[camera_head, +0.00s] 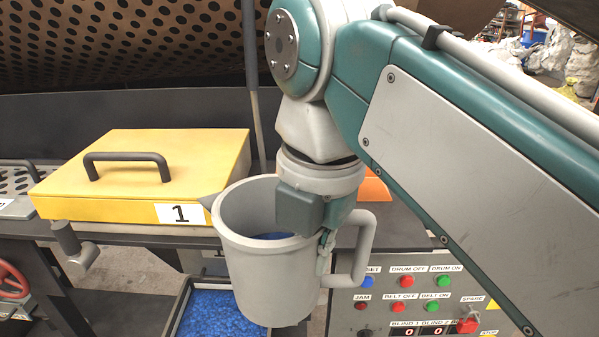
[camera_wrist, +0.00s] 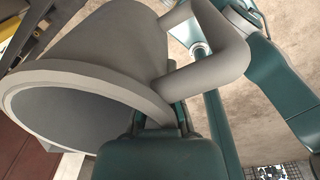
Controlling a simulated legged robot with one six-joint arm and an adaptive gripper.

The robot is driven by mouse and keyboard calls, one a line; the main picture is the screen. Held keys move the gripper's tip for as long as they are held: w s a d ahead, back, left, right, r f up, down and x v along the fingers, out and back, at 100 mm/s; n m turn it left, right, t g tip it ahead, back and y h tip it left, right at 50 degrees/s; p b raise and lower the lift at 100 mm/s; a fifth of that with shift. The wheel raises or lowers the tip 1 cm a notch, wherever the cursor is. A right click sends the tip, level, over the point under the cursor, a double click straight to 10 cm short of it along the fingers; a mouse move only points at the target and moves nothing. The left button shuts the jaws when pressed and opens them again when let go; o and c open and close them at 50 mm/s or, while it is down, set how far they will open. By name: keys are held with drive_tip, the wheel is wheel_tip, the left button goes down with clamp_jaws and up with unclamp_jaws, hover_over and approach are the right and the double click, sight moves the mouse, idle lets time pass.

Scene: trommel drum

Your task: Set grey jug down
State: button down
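The grey jug (camera_head: 265,265) hangs in the air in the middle of the head view, close to upright, with its handle (camera_head: 362,250) to the right. Some blue stuff (camera_head: 272,236) shows inside it. My gripper (camera_head: 325,252) is at the jug's right side, by the rim and handle, and seems shut on it; the fingertips are partly hidden. In the wrist view the jug (camera_wrist: 110,45) fills the upper left, its handle (camera_wrist: 225,55) arches at the top, and my gripper (camera_wrist: 170,120) meets it near the wide ring.
A yellow lidded box (camera_head: 140,175) with a dark handle and a "1" label lies on the bench to the left, near the jug. A bin of blue granules (camera_head: 215,312) is low behind the jug. A button panel (camera_head: 420,295) stands right; a perforated drum (camera_head: 120,40) hangs behind.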

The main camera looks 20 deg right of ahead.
drive_tip(key=w+d, duration=0.1)
drive_tip(key=w, duration=0.4)
drive_tip(key=w+d, duration=0.2)
drive_tip(key=w, duration=0.4)
drive_tip(key=w+d, duration=0.2)
drive_tip(key=w, duration=0.4)
drive_tip(key=shift+w+d, duration=0.1)
drive_tip(key=shift+w, duration=0.15)
drive_tip(key=shift+d+f, duration=0.15)
drive_tip(key=shift+f, duration=0.65)
drive_tip(key=c, duration=0.8)
unclamp_jaws()
drive_tip(key=shift+f, duration=0.1)
wheel_tip(320, 180, up, 8)
drive_tip(key=shift+s+f, duration=0.1)
drive_tip(key=shift+f, duration=0.05)
